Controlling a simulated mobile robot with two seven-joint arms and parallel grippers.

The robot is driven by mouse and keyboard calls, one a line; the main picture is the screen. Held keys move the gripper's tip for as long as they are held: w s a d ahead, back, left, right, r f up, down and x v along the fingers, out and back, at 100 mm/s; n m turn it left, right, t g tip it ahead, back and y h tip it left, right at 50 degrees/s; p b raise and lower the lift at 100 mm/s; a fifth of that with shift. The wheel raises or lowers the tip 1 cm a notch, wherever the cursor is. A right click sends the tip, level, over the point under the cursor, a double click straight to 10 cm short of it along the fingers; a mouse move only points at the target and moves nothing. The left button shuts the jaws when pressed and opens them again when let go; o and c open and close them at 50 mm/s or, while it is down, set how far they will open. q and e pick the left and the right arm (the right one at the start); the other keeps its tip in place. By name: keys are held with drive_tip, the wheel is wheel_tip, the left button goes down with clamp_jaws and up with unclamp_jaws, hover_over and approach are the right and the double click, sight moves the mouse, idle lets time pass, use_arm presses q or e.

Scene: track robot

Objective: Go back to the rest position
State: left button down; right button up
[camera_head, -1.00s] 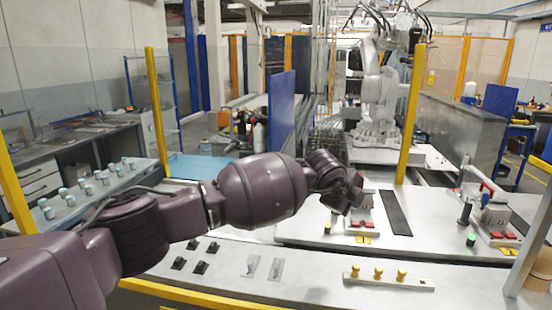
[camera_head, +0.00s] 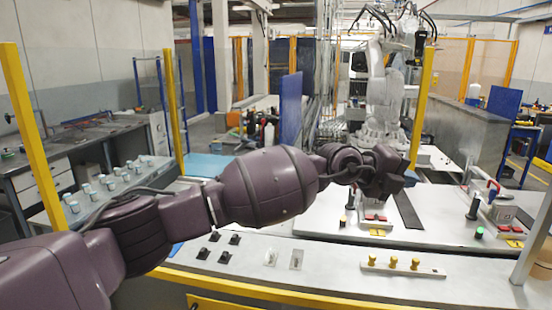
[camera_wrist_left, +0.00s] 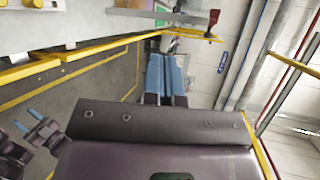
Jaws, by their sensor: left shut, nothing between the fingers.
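My left arm (camera_head: 265,188) reaches from the left across the head view, above the grey workbench (camera_head: 330,222). Its dark wrist end (camera_head: 385,172) is over the bench's right part; its fingers cannot be made out there. In the left wrist view the left gripper (camera_wrist_left: 165,62) has its two blue fingers side by side, shut and empty. My right gripper (camera_wrist_left: 28,121) shows at the left edge of that view, its two blue fingertips apart and nothing visible between them. The right arm is not in the head view.
Yellow knobs (camera_head: 392,262) on a white strip and several black blocks (camera_head: 215,237) sit on the bench. Yellow posts (camera_head: 420,105) stand around it. A white robot arm (camera_head: 382,100) stands behind. Silver-topped cups (camera_head: 112,182) stand on a left table.

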use_arm(q)
wheel_tip(320, 180, up, 4)
drive_tip(key=s+h, duration=0.3)
drive_tip(key=h, duration=0.1)
drive_tip(key=w+a+n+t+h, duration=0.2)
drive_tip(key=a+n+t, duration=0.4)
drive_tip(key=a+n, duration=0.25)
drive_tip(key=w+a+f+n+t+y, duration=0.1)
drive_tip(key=a+f+n+t+y, duration=0.4)
drive_tip(key=a+f+n, duration=0.55)
drive_tip(key=a+f+n+t+y, duration=0.4)
drive_tip(key=a+f+n+y, duration=0.3)
drive_tip(key=a, duration=0.6)
drive_tip(key=s+a+f+n+g+y, duration=0.3)
drive_tip(key=s+a+f+n+y, duration=0.1)
drive_tip(key=s+a+f, duration=0.7)
drive_tip(key=s+a+f+n+g+y, duration=0.3)
drive_tip(key=s+a+f, duration=0.7)
drive_tip(key=s+f, duration=0.7)
wheel_tip(320, 180, down, 4)
drive_tip(key=shift+s+a+r+n+g+y, duration=0.1)
drive_tip(key=shift+s+a+n+g+y, duration=0.25)
drive_tip(key=shift+n+y, duration=0.45)
drive_tip(key=shift+s, duration=0.1)
